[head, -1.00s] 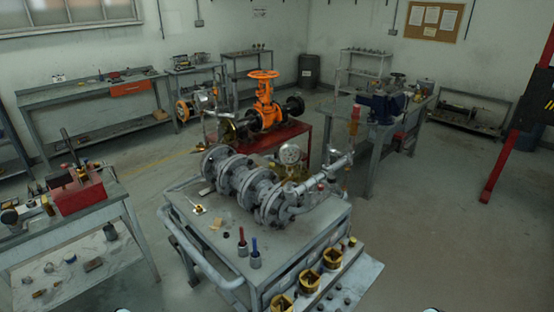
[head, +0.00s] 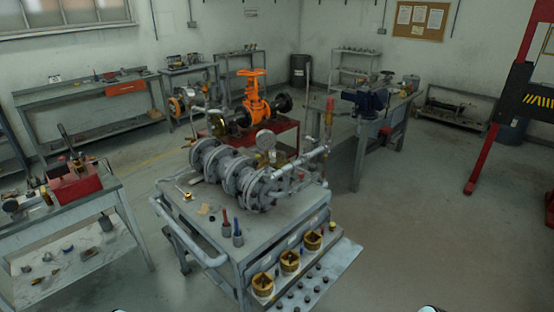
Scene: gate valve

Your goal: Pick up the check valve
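No part is clearly marked as the check valve, and I cannot tell which one it is. A grey flanged pipe assembly (head: 240,172) with several bolted flanges lies on top of the grey cart (head: 205,225) in the middle of the head view. A round pressure gauge (head: 265,140) stands up behind it. Several yellow brass fittings (head: 290,261) sit in a row on the cart's front ledge. An orange gate valve (head: 254,99) with a handwheel stands on a red cart (head: 284,144) behind.
A workbench with a red toolbox (head: 76,188) stands at the left. A bench with a blue vise (head: 364,103) stands at the back right. A red post (head: 497,95) rises at the far right. The floor (head: 430,220) right of the cart is clear.

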